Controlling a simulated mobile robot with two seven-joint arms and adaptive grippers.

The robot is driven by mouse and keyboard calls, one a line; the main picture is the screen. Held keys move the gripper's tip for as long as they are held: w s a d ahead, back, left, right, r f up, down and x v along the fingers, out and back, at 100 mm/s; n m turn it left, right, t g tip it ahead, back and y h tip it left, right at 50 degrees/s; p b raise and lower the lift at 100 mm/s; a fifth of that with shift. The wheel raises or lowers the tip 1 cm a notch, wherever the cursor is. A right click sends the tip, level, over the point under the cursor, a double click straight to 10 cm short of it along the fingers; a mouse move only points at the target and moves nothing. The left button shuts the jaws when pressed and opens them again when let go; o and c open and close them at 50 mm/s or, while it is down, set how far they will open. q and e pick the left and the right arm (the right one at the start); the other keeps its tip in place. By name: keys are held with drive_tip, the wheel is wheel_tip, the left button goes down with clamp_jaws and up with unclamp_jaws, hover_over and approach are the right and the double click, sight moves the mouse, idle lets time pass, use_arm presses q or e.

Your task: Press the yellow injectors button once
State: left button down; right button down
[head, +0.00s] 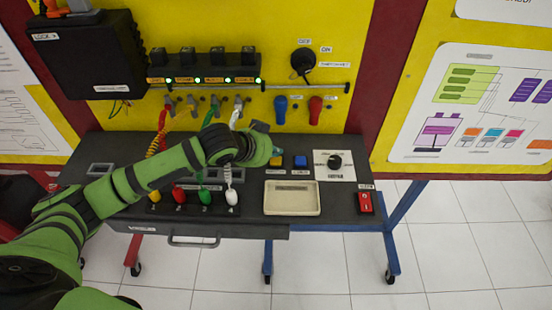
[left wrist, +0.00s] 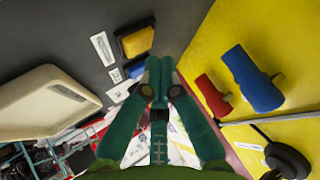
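In the left wrist view the yellow button (left wrist: 137,42) sits in a dark frame, left of and beyond my fingertips. The blue button (head: 300,161) is just right of it; it also shows in the left wrist view (left wrist: 136,70), partly behind the fingers. My left gripper (head: 262,129) is above the panel near the yellow button. In the left wrist view its green fingers (left wrist: 160,65) are together with nothing between them. I see no contact with the button. My right gripper is not in view.
A cream tray (head: 292,211) lies in front of the buttons. A black knob (head: 334,162) and a red switch (head: 366,203) are to the right. Blue (head: 281,110) and red (head: 315,110) handles hang on the yellow back board. Cables and coloured plugs lie around my left arm.

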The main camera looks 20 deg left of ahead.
sight(274, 161)
use_arm(q)
drive_tip(key=shift+f, duration=0.1)
idle(0.7)
drive_tip(key=shift+f, duration=0.3)
drive_tip(key=shift+f, duration=0.5)
idle(0.8)
drive_tip(key=shift+r+p, duration=0.9)
drive_tip(key=shift+p, duration=0.3)
wheel_tip(274, 161, up, 5)
drive_tip(key=p, duration=0.5)
drive_tip(key=shift+p, duration=0.35)
